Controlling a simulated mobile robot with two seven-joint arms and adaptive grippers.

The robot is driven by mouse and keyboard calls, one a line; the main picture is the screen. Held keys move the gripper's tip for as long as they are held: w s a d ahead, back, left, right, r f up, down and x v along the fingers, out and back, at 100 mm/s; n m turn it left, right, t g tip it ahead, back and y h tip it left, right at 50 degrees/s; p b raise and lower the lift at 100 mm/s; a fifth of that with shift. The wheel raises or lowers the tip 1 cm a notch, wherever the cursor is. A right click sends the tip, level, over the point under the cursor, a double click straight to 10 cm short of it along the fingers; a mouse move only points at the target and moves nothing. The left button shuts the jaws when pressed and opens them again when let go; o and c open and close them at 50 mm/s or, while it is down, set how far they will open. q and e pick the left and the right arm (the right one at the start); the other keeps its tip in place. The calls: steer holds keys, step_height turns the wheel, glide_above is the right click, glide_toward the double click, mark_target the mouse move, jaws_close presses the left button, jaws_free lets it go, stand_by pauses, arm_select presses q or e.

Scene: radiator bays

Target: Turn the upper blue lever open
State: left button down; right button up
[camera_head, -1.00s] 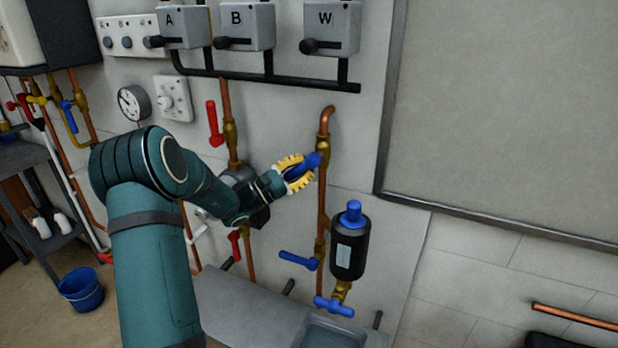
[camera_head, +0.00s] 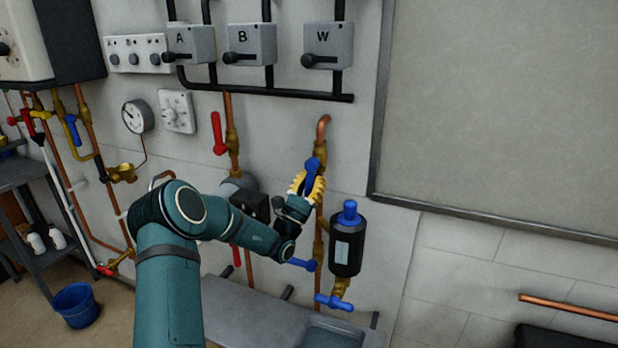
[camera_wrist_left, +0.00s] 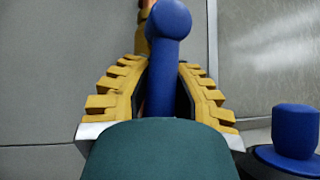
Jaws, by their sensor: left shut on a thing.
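The upper blue lever (camera_head: 311,168) sits on a brass valve (camera_head: 321,147) on the copper pipe below its top bend. It points down along the pipe. In the left wrist view the lever (camera_wrist_left: 166,45) runs between the yellow fingers, its round hub end up the picture near the pipe. My left gripper (camera_head: 307,186) is shut on this lever, reaching up from below. In the left wrist view my gripper (camera_wrist_left: 160,92) has a finger on each side of the lever. My right gripper is not in view.
A lower blue lever (camera_head: 299,264) points left on the same pipe, close to my wrist. A black filter with a blue cap (camera_head: 347,245) stands just right of the pipe. A red lever (camera_head: 217,134) is to the left. The wall panel at right is clear.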

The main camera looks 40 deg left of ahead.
arm_select(q)
steer(key=n+y, duration=0.2)
steer(key=shift+d+f+n, duration=0.15)
steer(key=shift+n, duration=0.15)
steer(key=shift+n+y, duration=0.3)
steer(key=shift+y, duration=0.1)
steer(key=c, duration=0.8)
jaws_free()
steer(key=v, duration=1.2)
steer(key=shift+d, duration=0.1)
